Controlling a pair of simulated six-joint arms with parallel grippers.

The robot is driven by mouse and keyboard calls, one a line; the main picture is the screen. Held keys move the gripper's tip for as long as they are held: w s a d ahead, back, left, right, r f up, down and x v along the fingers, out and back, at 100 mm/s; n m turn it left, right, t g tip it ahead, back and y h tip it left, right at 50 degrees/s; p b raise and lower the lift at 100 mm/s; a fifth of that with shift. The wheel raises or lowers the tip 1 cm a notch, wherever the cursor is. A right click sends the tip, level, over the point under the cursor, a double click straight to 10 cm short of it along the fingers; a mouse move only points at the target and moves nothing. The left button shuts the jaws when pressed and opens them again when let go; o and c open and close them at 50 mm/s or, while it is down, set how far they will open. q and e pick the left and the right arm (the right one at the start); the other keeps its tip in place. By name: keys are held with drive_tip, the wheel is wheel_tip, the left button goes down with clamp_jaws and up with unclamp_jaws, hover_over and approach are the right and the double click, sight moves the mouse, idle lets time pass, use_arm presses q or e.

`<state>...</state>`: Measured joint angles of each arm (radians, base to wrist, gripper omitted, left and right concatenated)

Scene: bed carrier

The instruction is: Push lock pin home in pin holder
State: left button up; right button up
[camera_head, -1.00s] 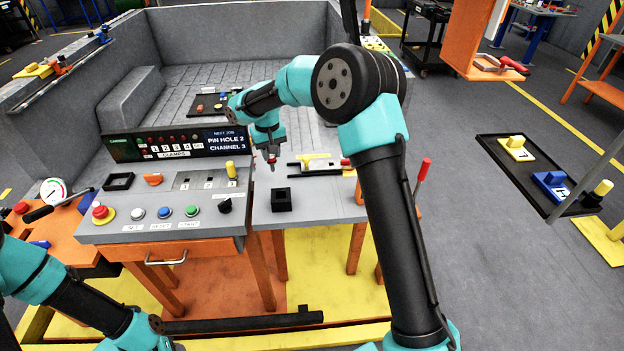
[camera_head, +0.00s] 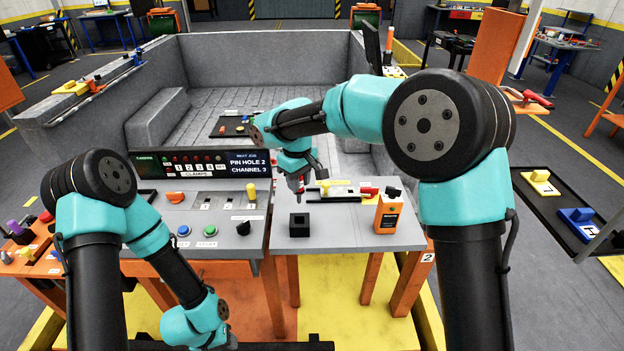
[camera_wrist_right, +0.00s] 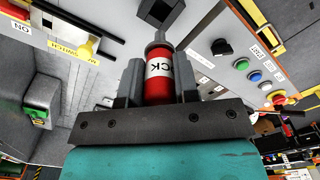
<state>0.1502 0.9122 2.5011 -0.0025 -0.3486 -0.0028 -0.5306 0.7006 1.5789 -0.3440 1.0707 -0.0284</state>
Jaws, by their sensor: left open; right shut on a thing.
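My right gripper (camera_head: 297,182) is shut on the lock pin, which hangs point down above the grey side table. In the right wrist view the lock pin (camera_wrist_right: 159,76) is red with a white label, clasped between both fingers (camera_wrist_right: 160,85). The pin holder (camera_head: 299,225) is a small black square block with a dark opening on the table. The pin's tip is a little above it in the head view, apart from it. A black block, apparently the holder, shows beyond the pin in the wrist view (camera_wrist_right: 158,10). My left arm hangs low at the left; its jaws do not show.
A control panel (camera_head: 215,228) with buttons and a black knob adjoins the table on the left. A black rail fixture with a yellow handle (camera_head: 330,184) lies behind the holder. An orange box (camera_head: 388,213) stands at right. The table front is clear.

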sight(299, 201)
drive_tip(key=shift+f, duration=0.1)
drive_tip(key=shift+f, duration=2.85)
drive_tip(key=shift+f, duration=2.5)
drive_tip(key=o, duration=1)
drive_tip(key=shift+o, duration=0.2)
wheel_tip(299, 201, up, 17)
drive_tip(key=shift+r, duration=0.2)
drive_tip(key=shift+f, duration=0.15)
